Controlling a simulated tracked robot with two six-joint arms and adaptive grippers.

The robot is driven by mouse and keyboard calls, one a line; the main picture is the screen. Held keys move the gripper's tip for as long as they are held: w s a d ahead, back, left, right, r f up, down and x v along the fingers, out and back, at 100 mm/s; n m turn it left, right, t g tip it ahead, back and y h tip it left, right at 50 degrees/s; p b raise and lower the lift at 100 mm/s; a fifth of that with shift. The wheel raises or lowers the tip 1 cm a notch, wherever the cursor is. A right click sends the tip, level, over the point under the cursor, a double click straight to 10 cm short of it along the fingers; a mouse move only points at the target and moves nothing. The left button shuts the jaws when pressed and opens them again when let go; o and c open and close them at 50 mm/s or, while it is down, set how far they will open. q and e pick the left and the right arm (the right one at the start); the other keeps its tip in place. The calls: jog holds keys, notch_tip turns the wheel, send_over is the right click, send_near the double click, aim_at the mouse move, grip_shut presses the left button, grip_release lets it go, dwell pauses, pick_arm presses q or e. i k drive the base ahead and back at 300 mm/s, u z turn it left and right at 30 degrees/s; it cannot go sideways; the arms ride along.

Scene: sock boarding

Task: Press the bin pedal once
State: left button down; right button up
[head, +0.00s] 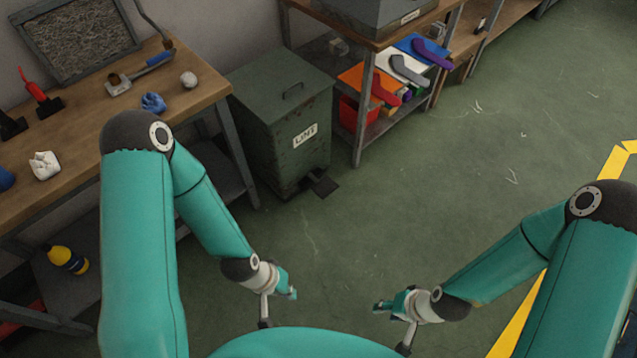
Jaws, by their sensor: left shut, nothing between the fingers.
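The bin (283,122) is a dark green metal box with a handled lid and a white label. It stands on the floor at the upper middle, and its lid is down. Its pedal (325,185) is a small dark plate sticking out low at the front, near the floor. My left gripper (292,294) is shut and empty, in front of the bin and well apart from the pedal. My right gripper (380,307) is further right, also apart from the bin; whether its fingers are open is too small to tell.
A wooden workbench (203,96) with tools and crumpled cloths stands left of the bin. A shelf (357,150) with coloured boards and socks stands just right of it. A yellow bottle (67,259) lies under the bench. The green floor (420,210) in front is clear.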

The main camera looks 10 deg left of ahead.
aim_at(324, 188)
jog(key=z, duration=0.3)
jog(key=i, duration=1)
jog(key=u, duration=0.35)
